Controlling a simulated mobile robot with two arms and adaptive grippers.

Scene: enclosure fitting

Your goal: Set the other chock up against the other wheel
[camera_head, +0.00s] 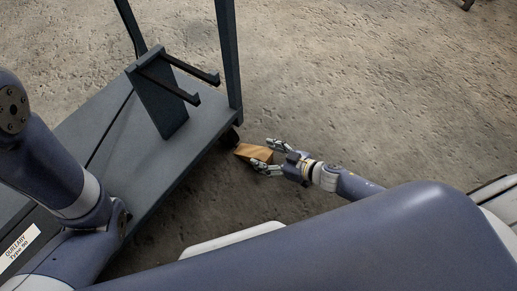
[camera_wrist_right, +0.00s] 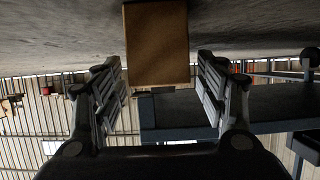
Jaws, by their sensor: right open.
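A wooden wedge chock (camera_head: 253,152) lies on the floor by the dark wheel (camera_head: 229,138) under the near right corner of the cart. I cannot tell whether chock and wheel touch. My right gripper (camera_head: 263,154) is open, with its fingers on either side of the chock's near end. In the right wrist view the chock's brown face (camera_wrist_right: 156,45) shows between the spread fingers (camera_wrist_right: 158,85), with a gap on each side. The left arm shows at the left, but its gripper is out of view. The other chock is not seen.
The grey cart (camera_head: 205,125) has uprights and a bracket with two dark prongs (camera_head: 180,85) above its deck. Concrete floor (camera_head: 350,90) is clear beyond and right of the gripper. A dark round part (camera_wrist_right: 310,57), perhaps another wheel, shows at the right wrist view's right edge.

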